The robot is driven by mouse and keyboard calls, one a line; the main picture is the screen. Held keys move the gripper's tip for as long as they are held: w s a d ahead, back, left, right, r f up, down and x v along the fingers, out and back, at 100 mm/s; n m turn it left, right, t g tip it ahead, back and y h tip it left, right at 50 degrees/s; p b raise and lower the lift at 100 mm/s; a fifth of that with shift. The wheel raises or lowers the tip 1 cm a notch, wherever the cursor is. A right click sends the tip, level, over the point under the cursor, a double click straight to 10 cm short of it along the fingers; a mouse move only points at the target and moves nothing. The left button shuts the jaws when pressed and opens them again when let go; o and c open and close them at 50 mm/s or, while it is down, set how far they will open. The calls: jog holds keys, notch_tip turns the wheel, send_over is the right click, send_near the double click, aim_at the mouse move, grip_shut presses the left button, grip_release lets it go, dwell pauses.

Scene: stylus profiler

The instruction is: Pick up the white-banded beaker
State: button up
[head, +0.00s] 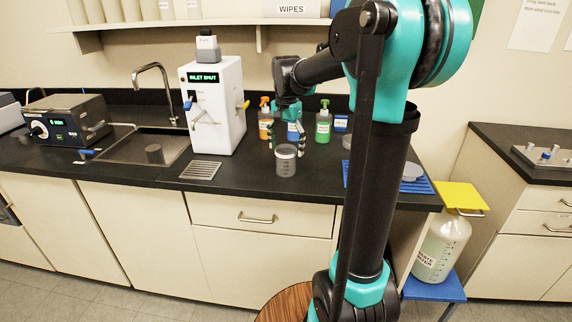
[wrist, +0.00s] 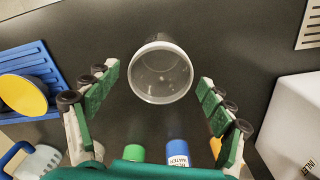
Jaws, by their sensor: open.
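A clear beaker (head: 286,162) stands upright on the black counter near its front edge, with faint marks on its side. In the wrist view the beaker (wrist: 161,74) is seen from above, looks empty and shows a pale band around its rim. My gripper (head: 288,133) is just above and behind the beaker in the head view. In the wrist view my gripper (wrist: 158,78) is open, with one green-padded finger on each side of the beaker and visible gaps to both. Nothing is held.
A white dispenser (head: 213,105) stands left of the beaker, with a drain grille (head: 201,170) before it. Orange, blue and green (head: 323,125) bottles stand behind. A blue rack (wrist: 30,72) with a yellow disc lies on the other side. The sink (head: 145,147) is further left.

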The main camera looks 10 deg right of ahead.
aim_at(287, 159)
jog(key=shift+w+f, duration=0.1)
jog(key=shift+f, duration=2.55)
jog(key=c, duration=1.3)
jog(key=shift+r, duration=0.1)
notch_tip(287, 159, up, 20)
jog(key=o, duration=0.6)
jog(key=c, duration=1.1)
